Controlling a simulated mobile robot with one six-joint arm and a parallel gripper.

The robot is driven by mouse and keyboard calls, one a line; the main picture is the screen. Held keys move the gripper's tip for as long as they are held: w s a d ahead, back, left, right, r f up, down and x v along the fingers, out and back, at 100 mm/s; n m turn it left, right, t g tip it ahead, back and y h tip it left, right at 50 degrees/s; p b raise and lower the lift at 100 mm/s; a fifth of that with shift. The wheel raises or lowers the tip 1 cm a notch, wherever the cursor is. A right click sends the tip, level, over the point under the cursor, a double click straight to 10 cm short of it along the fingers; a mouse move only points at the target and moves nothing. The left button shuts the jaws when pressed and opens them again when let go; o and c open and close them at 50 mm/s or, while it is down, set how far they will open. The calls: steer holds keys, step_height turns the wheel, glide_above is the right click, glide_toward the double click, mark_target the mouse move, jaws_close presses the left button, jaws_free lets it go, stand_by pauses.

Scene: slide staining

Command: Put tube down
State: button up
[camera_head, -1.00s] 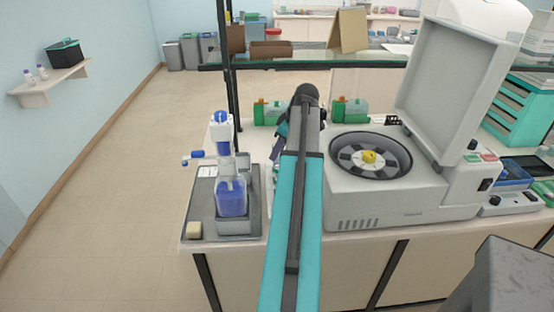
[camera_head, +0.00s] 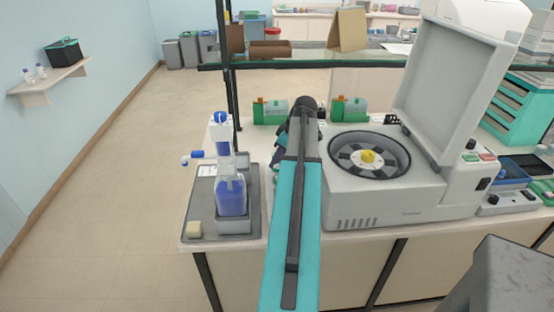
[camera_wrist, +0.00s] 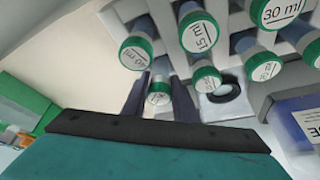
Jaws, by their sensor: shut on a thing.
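My gripper (camera_wrist: 160,95) is shut on a tube with a green cap and a pale top label (camera_wrist: 158,99), which shows between the two dark fingers in the wrist view. Several other green-capped tubes stand close by in a grey rack (camera_wrist: 165,14), with labels such as 15 ml (camera_wrist: 200,32) and 30 ml (camera_wrist: 282,12). The held tube is close to the nearest of these caps (camera_wrist: 205,78). Its lower end is hidden, so I cannot tell whether it sits in the rack. In the head view my arm hides the rack and the held tube.
The open centrifuge (camera_head: 385,205) stands right of my arm, its lid raised. A blue-liquid bottle (camera_head: 231,195) with a dispenser stands on a grey tray (camera_head: 193,218) at left. Green-based equipment (camera_head: 270,112) sits behind. A dark ring (camera_wrist: 222,91) lies beside the tubes.

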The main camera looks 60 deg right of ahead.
steer(key=shift+f, duration=0.25)
steer(key=o, duration=0.8)
steer(key=shift+r, duration=0.55)
steer(key=shift+b+v, duration=1)
steer(key=shift+v, duration=4.85)
